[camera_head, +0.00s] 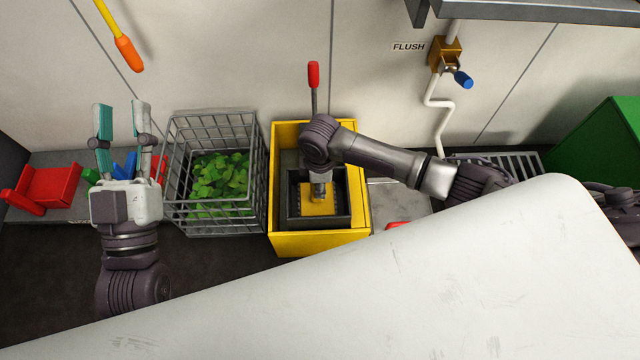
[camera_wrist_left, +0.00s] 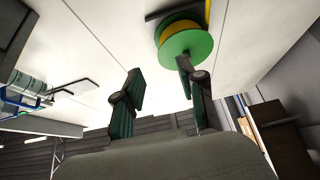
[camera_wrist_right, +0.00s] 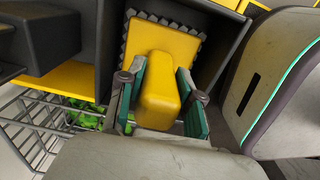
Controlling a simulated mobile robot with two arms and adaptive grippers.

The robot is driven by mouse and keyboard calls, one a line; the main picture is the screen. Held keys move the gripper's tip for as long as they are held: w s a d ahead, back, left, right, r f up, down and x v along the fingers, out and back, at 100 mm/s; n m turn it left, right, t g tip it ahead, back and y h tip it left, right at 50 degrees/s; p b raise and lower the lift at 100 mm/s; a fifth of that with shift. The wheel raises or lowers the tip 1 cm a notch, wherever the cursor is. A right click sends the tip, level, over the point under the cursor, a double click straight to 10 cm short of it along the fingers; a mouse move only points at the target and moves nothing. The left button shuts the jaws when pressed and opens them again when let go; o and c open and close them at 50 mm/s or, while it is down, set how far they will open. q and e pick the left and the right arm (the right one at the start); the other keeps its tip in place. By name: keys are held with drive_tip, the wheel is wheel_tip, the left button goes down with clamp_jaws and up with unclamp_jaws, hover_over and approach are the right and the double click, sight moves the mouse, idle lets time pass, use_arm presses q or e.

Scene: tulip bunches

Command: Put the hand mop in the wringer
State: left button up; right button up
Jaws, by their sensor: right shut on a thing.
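The hand mop (camera_wrist_right: 158,92) has a yellow block handle and a yellow pad with a grey fringe. My right gripper (camera_wrist_right: 160,82) is shut on its handle. In the head view the mop (camera_head: 318,206) shows inside the outline of the dark wringer box (camera_head: 290,222), which sits in the yellow bucket (camera_head: 318,242). Dark walls flank the pad in the right wrist view; I cannot tell how deep it sits or whether it touches the bottom. My left gripper (camera_head: 121,115) is open and empty, raised at the left, with its fingers also apart in the left wrist view (camera_wrist_left: 157,88).
A wire basket of green leaves (camera_head: 220,180) stands directly left of the bucket. A red-tipped lever (camera_head: 313,76) rises behind the bucket. A red dustpan (camera_head: 45,188) lies at far left. A green box (camera_head: 600,145) and a drain grate (camera_head: 510,160) are at right.

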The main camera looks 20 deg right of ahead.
drive_tip(key=o, duration=1)
drive_tip(key=shift+f, duration=0.1)
